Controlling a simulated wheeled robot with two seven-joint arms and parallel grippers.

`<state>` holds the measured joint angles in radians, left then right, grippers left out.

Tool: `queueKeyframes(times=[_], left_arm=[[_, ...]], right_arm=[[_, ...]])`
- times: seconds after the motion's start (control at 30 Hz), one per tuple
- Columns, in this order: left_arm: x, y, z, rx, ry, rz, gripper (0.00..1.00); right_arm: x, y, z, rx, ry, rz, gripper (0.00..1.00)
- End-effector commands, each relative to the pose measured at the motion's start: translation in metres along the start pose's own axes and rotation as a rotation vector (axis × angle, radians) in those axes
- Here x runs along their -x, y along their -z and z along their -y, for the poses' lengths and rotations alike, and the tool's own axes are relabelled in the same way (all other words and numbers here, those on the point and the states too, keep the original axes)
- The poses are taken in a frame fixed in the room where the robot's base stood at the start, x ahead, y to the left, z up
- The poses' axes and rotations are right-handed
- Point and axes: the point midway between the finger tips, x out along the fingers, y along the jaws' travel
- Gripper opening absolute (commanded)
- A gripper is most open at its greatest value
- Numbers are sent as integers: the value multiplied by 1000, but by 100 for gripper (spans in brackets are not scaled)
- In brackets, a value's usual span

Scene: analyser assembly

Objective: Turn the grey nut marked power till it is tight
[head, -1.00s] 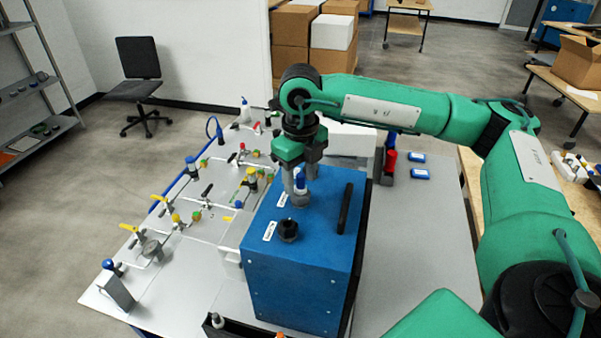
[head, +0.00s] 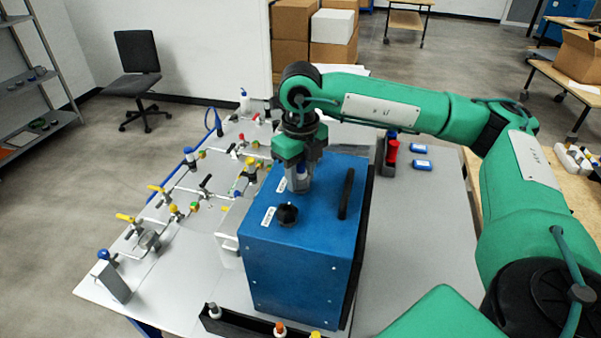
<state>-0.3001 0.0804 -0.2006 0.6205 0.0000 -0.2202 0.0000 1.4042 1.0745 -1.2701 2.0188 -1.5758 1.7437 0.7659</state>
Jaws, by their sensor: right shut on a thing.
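The blue box (head: 297,268) stands on the grey table, with two small white labels on its top. My right gripper (head: 300,186) points down over the box top beside the farther label (head: 282,185). It is shut on the grey nut, which its fingers mostly hide. A small blue and white part (head: 301,171) shows between the fingers. A dark knob-like nut (head: 288,214) sits apart, nearer me, beside the other label (head: 268,216). The label print is too small to read. My left gripper is not in view.
A black handle (head: 346,194) stands on the box top, right of my gripper. A board with pipes and yellow valves (head: 165,205) lies left of the box. A dark tray (head: 235,324) is in front.

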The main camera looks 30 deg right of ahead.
Motion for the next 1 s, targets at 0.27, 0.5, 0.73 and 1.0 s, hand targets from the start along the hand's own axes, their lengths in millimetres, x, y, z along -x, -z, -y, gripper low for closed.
queueKeyframes(times=[0.27, 0.5, 0.73, 1.0], left_arm=[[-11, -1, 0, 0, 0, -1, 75], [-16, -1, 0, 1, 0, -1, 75], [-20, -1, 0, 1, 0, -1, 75], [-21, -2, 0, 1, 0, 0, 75]], right_arm=[[-2, 0, 0, -280, -1, 1, 8], [-1, -1, 0, -554, -1, 1, 8], [-1, 0, 0, -816, -1, 0, 8], [0, 0, 0, -1125, -1, 0, 8]])
